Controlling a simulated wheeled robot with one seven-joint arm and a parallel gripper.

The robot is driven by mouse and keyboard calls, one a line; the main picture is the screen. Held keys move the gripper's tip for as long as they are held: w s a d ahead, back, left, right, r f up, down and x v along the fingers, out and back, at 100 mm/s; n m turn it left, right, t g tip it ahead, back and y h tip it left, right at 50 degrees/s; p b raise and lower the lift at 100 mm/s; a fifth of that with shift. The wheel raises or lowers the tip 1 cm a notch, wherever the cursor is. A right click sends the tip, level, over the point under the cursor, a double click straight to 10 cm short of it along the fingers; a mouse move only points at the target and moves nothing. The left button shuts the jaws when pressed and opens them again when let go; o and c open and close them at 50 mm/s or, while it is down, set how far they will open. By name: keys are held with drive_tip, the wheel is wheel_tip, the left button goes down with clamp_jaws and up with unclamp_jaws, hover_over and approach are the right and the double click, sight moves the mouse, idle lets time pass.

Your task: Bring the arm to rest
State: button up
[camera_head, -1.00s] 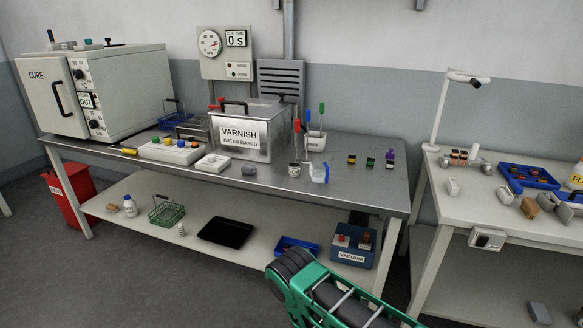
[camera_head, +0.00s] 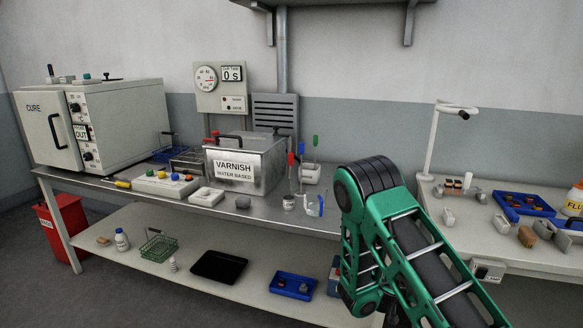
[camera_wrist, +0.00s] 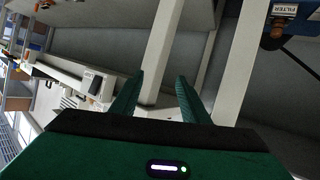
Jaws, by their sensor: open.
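My gripper shows in the wrist view (camera_wrist: 157,90), with its two green fingers apart and nothing between them. Beyond the fingers are white table legs and a grey wall, seen at a slant. In the head view my green arm rises from the lower right, in front of the right end of the steel bench (camera_head: 320,215). The gripper itself is not visible in the head view. The arm hides the bench's right end and part of the lower shelf.
A varnish tank (camera_head: 245,163) and a cure oven (camera_head: 95,125) stand on the bench. A white table (camera_head: 480,250) at the right holds a blue tray (camera_head: 523,205) and a lamp (camera_head: 437,140). A blue bin (camera_head: 292,285) lies on the shelf. Floor is open at front left.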

drive_tip(key=s+d+r+m+g+y, duration=0.15)
drive_tip(key=s+d+r+g, duration=0.25)
drive_tip(key=s+r, duration=0.4)
drive_tip(key=s+d+r+m+g+y, duration=0.15)
drive_tip(key=s+d+r+g, duration=0.35)
drive_tip(key=s, duration=0.6)
drive_tip(key=s+a+r+n+y, duration=0.2)
drive_tip(key=s+a+r+y, duration=0.2)
drive_tip(key=s, duration=0.8)
drive_tip(key=s+a+r+n+t+y, duration=0.1)
drive_tip(key=s+a+r+n+y, duration=0.2)
drive_tip(key=s, duration=0.9)
drive_tip(key=a+r+y, duration=0.1)
drive_tip(key=a+r, duration=0.2)
drive_tip(key=r, duration=0.1)
drive_tip(key=shift+a+r, duration=0.3)
drive_tip(key=shift+r, duration=0.05)
drive_tip(key=shift+w+f, duration=0.25)
drive_tip(key=shift+w, duration=0.35)
